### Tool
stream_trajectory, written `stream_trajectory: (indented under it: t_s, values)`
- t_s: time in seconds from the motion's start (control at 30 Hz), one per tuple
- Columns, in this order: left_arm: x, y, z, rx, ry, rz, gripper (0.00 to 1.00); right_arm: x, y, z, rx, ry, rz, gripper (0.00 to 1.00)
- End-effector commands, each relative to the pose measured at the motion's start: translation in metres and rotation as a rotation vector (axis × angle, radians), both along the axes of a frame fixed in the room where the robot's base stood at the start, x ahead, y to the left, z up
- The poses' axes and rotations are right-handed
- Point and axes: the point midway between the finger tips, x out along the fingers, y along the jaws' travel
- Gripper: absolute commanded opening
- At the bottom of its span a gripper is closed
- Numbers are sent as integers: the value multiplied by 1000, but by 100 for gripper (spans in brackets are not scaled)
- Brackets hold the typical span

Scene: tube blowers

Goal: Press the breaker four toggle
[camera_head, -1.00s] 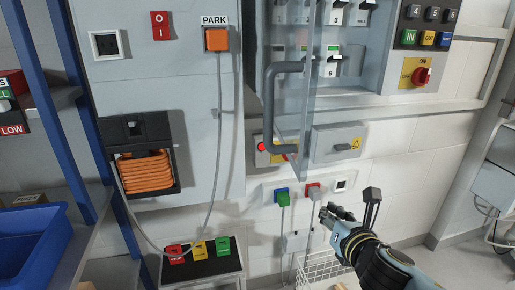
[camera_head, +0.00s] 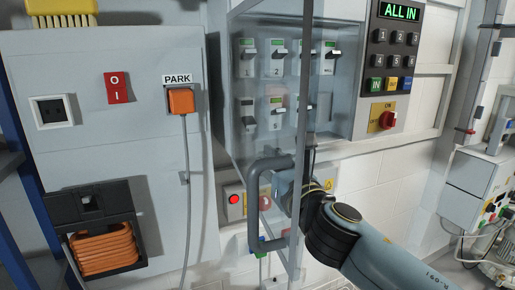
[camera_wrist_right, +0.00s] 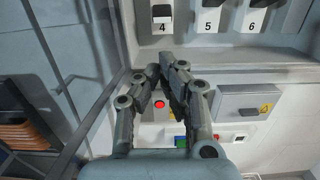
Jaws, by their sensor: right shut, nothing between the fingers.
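Breaker four's toggle is at the left of the lower row in the breaker cabinet (camera_head: 247,112). In the right wrist view the breaker four toggle (camera_wrist_right: 162,12) is a small black and white lever above the label 4, at the top edge. My right gripper (camera_wrist_right: 168,68) is shut and empty, its fingertips below the cabinet's lower edge and apart from the toggle. In the head view the right gripper (camera_head: 284,190) is partly hidden by the clear door and its handle. My left gripper is not in view.
The clear cabinet door (camera_head: 304,100) stands swung out, with a grey handle (camera_head: 252,215) close to my right gripper. Breakers five (camera_head: 276,112) and six (camera_wrist_right: 252,14) sit to the right. A box with a red light (camera_head: 234,198) is below.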

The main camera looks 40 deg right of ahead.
Motion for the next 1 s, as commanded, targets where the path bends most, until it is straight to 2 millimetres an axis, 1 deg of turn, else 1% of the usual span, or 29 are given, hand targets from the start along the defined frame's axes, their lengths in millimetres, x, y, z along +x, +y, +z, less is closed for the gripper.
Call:
stream_trajectory:
  t_s: [0.1,0.3,0.4,0.5,0.67,1.0]
  values:
    - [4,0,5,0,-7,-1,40,18,-4,4,1,-2,-1,0]
    - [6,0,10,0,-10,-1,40,54,-13,7,1,-2,0,0]
    - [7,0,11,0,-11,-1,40,70,-17,8,0,-1,-1,0]
    - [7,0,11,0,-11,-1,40,81,-20,8,0,0,-1,0]
    - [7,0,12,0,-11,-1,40,89,-21,8,-1,0,0,0]
    - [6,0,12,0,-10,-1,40,89,-22,8,0,0,0,0]
